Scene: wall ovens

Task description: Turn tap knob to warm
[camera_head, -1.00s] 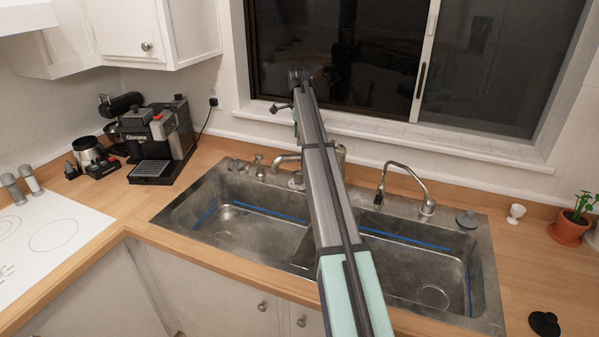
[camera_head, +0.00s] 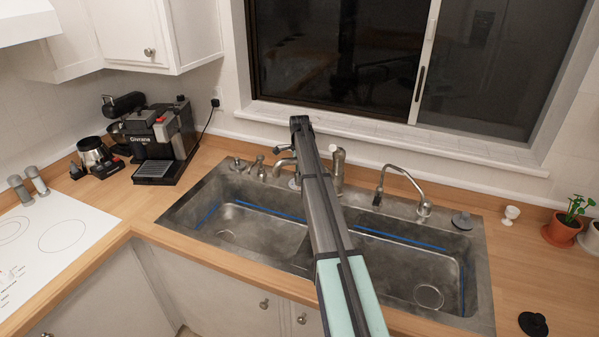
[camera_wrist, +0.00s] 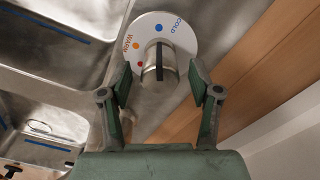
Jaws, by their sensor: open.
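The tap knob (camera_wrist: 158,68) is a short metal cylinder with a black bar on it. It stands on a white disc (camera_wrist: 184,40) marked WARM beside orange and red dots and COLD beside blue dots. In the wrist view the black bar runs up and down the picture. My gripper (camera_wrist: 160,78) is open, with one green finger on each side of the knob; I cannot tell whether either touches it. In the head view my arm's far end (camera_head: 300,122) is over the back of the sink and hides much of the tap area.
The metal double sink (camera_head: 185,208) has a curved spout (camera_head: 402,178) at right and a metal post (camera_head: 338,168) beside my arm. A window (camera_head: 340,60) is close behind. A coffee machine (camera_head: 160,140) stands left and a potted plant (camera_head: 562,230) right.

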